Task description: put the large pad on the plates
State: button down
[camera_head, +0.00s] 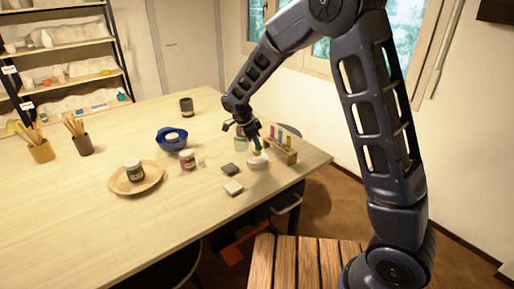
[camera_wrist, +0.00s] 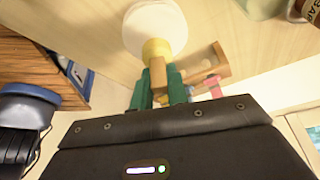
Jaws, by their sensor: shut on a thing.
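My gripper (camera_head: 257,147) is shut on the tan handle (camera_wrist: 160,72) of a tool with a yellow collar (camera_wrist: 157,48) and a round white pad-like head (camera_wrist: 155,22). The head points away from the fingers and also shows in the head view (camera_head: 258,161), near the table's right edge. I cannot tell whether it touches the table. A dark square plate (camera_head: 234,170) and a light square plate (camera_head: 233,187) lie on the table just left of it, the light one nearer the front edge.
A wooden rack (camera_head: 283,155) with coloured vials stands right of my gripper. A pink-labelled jar (camera_head: 187,159), a blue bowl (camera_head: 161,140) and a wooden dish (camera_head: 151,184) with a dark jar (camera_head: 134,170) stand to the left. The table's front left is clear.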

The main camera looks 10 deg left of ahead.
jog(key=shift+f, duration=1)
jog(key=shift+f, duration=0.1)
jog(key=c, duration=1.4)
grip_release()
jog(key=v, duration=1.2)
